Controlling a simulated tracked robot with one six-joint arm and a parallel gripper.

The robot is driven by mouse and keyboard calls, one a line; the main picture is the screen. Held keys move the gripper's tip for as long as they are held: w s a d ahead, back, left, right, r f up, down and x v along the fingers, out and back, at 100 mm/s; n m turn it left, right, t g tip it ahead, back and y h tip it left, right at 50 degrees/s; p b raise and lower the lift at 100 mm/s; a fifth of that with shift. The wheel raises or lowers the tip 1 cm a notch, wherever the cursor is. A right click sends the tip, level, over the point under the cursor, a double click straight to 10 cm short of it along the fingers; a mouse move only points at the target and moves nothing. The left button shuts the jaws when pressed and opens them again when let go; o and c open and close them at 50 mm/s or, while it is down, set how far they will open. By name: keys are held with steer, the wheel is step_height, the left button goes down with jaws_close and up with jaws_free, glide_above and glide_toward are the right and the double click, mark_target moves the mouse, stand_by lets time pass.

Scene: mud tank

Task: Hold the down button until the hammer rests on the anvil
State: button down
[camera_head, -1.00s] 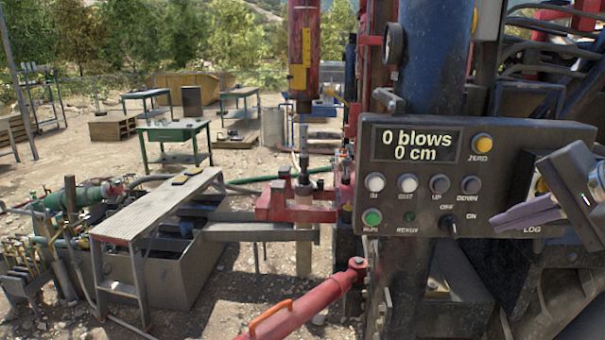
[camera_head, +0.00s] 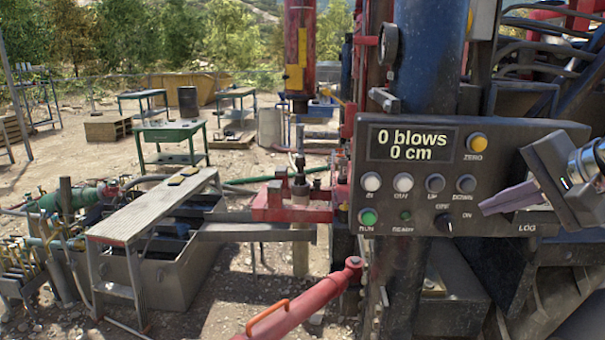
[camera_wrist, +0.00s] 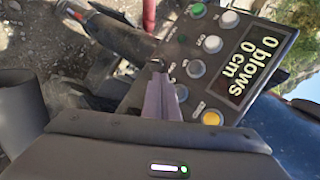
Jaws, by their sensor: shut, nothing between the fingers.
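The control panel (camera_head: 420,225) faces me at the right, its display reading 0 blows and 0 cm. The grey down button (camera_head: 466,184) is right of the up button (camera_head: 435,184). My gripper (camera_head: 482,208) is shut and empty, its tips just below and right of the down button. In the wrist view my gripper (camera_wrist: 160,92) shows beside the down button (camera_wrist: 182,92); I cannot tell whether they touch. The red hammer (camera_head: 300,45) hangs high at top centre. What looks like the anvil (camera_head: 299,182) is well below it, above the red clamp.
The yellow zero button (camera_head: 477,142) is above the down button. The off/on switch (camera_head: 443,222) is below. A blue column (camera_head: 428,50) rises behind the panel. A red cylinder with an orange handle (camera_head: 310,300) is in front. A metal bench (camera_head: 150,205) stands left.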

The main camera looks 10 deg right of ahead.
mark_target(467, 186)
steer(key=shift+w+d, duration=0.25)
steer(key=shift+w, duration=0.55)
steer(key=shift+w+d, duration=0.2)
steer(key=shift+w, duration=0.65)
steer(key=shift+w+d, duration=0.25)
steer(key=shift+w, duration=0.55)
steer(key=shift+w, duration=0.1)
steer(key=shift+w+d, duration=0.15)
steer(key=shift+w, duration=0.1)
steer(key=shift+w+d, duration=0.15)
steer(key=shift+w, duration=0.4)
stand_by(1.2)
steer(key=shift+s, duration=0.15)
stand_by(3.0)
steer(key=shift+s+a, duration=0.3)
steer(key=shift+s, duration=0.5)
